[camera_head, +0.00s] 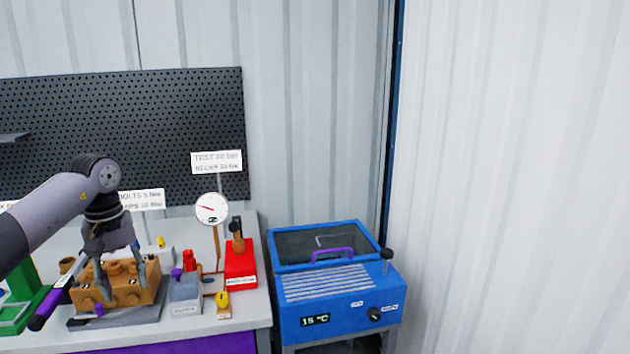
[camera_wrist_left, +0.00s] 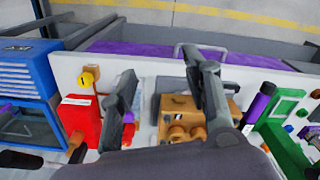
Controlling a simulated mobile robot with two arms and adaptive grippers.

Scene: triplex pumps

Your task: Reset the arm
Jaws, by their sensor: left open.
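My left arm comes in from the left in the head view. My left gripper (camera_head: 120,275) points down over an orange-brown pump block (camera_head: 128,292) on a grey base plate (camera_head: 120,318). Its two fingers are apart, and whether they touch the block cannot be told. In the left wrist view, my left gripper (camera_wrist_left: 168,100) shows its spread fingers with the block (camera_wrist_left: 180,105) behind and between them. A black and purple handled tool (camera_head: 52,300) lies beside the block; it also shows in the left wrist view (camera_wrist_left: 258,105). My right gripper does not show.
A pressure gauge (camera_head: 211,208), a red unit (camera_head: 240,264) and a grey block (camera_head: 185,292) stand right of the pump on the bench. A green stand (camera_head: 22,290) is at the left. A blue box with a purple handle (camera_head: 335,300) stands right of the bench. A perforated board (camera_head: 190,120) rises behind.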

